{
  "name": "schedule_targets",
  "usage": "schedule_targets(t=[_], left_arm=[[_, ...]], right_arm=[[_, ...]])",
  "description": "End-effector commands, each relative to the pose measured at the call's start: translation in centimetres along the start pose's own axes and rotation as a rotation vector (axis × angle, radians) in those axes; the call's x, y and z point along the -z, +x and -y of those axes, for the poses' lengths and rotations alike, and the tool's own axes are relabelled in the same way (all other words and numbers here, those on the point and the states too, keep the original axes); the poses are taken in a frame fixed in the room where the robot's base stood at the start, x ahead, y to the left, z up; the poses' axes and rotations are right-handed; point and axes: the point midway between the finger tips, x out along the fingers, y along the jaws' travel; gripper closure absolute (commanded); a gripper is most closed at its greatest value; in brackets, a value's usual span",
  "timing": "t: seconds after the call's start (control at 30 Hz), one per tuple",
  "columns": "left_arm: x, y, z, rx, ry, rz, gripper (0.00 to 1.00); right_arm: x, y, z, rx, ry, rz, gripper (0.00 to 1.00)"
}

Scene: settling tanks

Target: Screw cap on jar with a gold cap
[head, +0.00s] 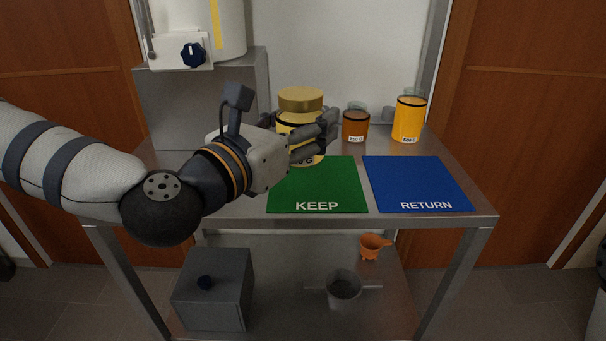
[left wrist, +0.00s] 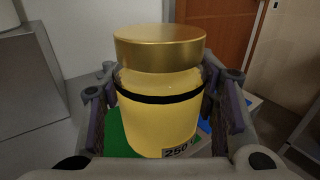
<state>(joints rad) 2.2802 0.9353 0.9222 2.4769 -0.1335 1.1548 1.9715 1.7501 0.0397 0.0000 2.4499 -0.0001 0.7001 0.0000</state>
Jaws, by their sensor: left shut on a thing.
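The yellow jar (left wrist: 158,112) stands upright with a black ring and a "250" label. A wide gold cap (left wrist: 160,48) sits level on its top. In the head view the gold cap (head: 300,99) shows above the jar (head: 309,158), which is partly hidden by my fingers. My left gripper (head: 318,138) is shut on the jar, with one finger on each side of its body, below the cap. The jar is at the back edge of the green KEEP mat (head: 318,185). I cannot tell whether its base touches the table. My right gripper is not in view.
The blue RETURN mat (head: 415,180) is bare. Behind it stand an orange jar (head: 355,127) and a taller yellow-orange jar (head: 408,120). A grey block with a white tank (head: 222,28) stands back left. The lower shelf holds a grey box (head: 213,290), a pot (head: 343,288) and an orange cup (head: 372,247).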

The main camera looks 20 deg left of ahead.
Motion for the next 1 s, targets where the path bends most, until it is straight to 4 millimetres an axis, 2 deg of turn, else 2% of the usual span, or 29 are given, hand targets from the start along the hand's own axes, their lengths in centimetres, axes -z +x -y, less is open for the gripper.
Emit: schedule_targets(t=[0.27, 0.63, 0.7, 0.8, 1.0], left_arm=[[0.3, 0.6, -0.4, -0.002, -0.001, 0.001, 1.00], [4.8, 8.0, -5.3, -0.003, 0.000, -0.005, 1.00], [6.5, 8.9, -5.9, -0.001, -0.002, -0.008, 1.00], [8.2, 10.1, -6.7, -0.001, 0.000, -0.007, 1.00], [9.1, 11.1, -7.4, 0.000, -0.001, 0.001, 1.00]], right_arm=[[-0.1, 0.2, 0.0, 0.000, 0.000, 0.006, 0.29], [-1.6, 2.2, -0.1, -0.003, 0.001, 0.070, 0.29], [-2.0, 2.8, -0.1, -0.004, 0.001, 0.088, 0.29], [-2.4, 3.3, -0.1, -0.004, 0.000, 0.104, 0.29], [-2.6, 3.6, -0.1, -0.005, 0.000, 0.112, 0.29]])
